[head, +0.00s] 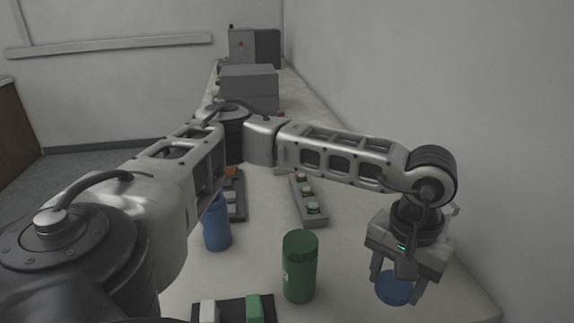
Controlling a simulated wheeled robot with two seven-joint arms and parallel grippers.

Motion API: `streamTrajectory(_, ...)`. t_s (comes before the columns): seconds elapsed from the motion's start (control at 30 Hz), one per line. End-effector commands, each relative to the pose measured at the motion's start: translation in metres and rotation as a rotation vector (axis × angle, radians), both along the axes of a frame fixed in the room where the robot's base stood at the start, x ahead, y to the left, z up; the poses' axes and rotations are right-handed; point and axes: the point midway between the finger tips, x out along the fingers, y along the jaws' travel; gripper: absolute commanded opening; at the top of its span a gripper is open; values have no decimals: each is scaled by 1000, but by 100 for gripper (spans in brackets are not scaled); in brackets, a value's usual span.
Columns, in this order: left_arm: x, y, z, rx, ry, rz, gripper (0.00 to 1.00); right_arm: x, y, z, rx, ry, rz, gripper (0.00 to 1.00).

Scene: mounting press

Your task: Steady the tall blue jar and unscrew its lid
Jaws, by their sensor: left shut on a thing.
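My left arm reaches in from the left and bends across to the right side of the table. Its gripper (398,283) points down and is shut on a round blue lid (394,290), held close to the right edge of the table. The blue jar (216,228) stands upright at left of centre, well apart from the gripper. My arm hides part of the jar's upper end, so I cannot see whether its top is open. My right gripper is not in view.
A green jar (300,268) stands between the blue jar and my left gripper. A dark tray with pale and green blocks (253,308) lies at the front. A grey rack (308,202) lies behind the green jar. Grey box-shaped machines (249,87) stand far back. A wall runs along the right.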

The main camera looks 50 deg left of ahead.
Motion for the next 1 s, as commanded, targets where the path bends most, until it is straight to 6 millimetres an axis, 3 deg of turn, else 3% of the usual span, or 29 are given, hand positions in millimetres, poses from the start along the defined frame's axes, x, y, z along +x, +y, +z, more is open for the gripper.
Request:
streamTrajectory(0.2, 5, 15, 0, -2, -2, 555, 25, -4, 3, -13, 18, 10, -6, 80)
streamTrajectory(1.0, 7, 79, 17, -2, 1, 2730, 25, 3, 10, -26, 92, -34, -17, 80)
